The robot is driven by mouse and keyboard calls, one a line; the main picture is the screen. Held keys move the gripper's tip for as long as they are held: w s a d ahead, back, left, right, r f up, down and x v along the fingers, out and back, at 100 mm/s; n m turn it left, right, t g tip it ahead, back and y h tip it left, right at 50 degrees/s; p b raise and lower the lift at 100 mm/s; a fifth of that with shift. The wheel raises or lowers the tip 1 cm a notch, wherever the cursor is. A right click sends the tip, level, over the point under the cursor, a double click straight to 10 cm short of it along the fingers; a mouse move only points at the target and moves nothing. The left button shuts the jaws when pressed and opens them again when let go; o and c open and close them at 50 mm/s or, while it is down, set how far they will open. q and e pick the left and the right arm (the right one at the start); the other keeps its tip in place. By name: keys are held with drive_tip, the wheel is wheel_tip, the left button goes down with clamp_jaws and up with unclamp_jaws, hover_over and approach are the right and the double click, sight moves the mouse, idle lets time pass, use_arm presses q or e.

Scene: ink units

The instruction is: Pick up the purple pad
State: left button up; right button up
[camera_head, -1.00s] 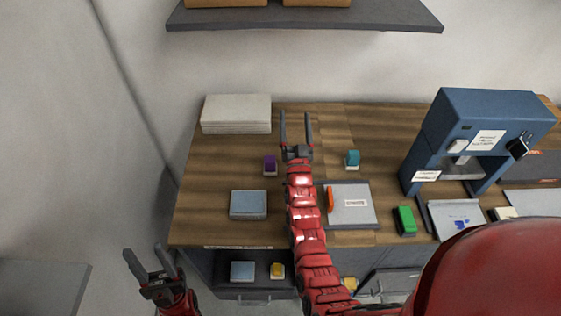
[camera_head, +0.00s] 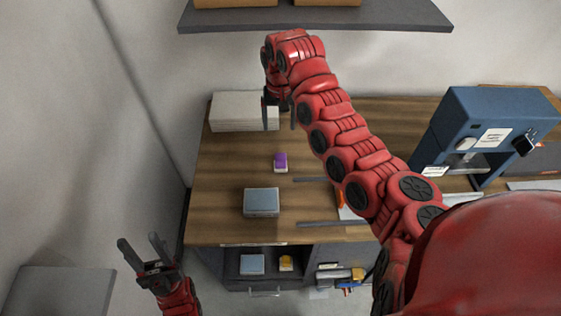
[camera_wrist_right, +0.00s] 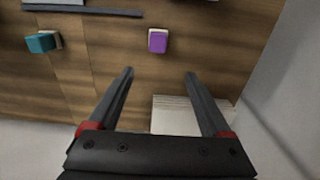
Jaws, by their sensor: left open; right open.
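The purple pad (camera_head: 281,161) stands on the wooden desk, right of the desk's left edge, between the pale stack and the blue-grey box. It also shows in the right wrist view (camera_wrist_right: 158,41), ahead of the fingertips and apart from them. My right gripper (camera_head: 279,128) is open and empty, pointing down beyond the pad, near the pale stack; its fingers also show in the right wrist view (camera_wrist_right: 160,74). My left gripper (camera_head: 138,243) is open and empty at the lower left, off the desk.
A pale stack (camera_head: 232,111) lies at the desk's back left. A blue-grey box (camera_head: 261,201) lies in front of the pad. A blue press (camera_head: 490,120) stands at the right. In the right wrist view a teal pad (camera_wrist_right: 41,42) lies left of the purple one. A shelf (camera_head: 330,17) hangs above.

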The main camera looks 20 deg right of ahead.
hover_over(281, 157)
wheel_tip(281, 157, down, 5)
drive_tip(key=f+b, duration=0.1)
drive_tip(key=f, duration=0.1)
drive_tip(key=f+b, duration=0.1)
drive_tip(key=f, duration=0.1)
drive_tip(key=f+b, duration=0.1)
drive_tip(key=f, duration=0.2)
drive_tip(key=shift+w, duration=0.35)
drive_tip(key=shift+f, duration=0.1)
drive_tip(key=f+p, duration=0.3)
drive_tip(key=shift+s, duration=0.25)
drive_tip(key=shift+f, duration=1)
clamp_jaws()
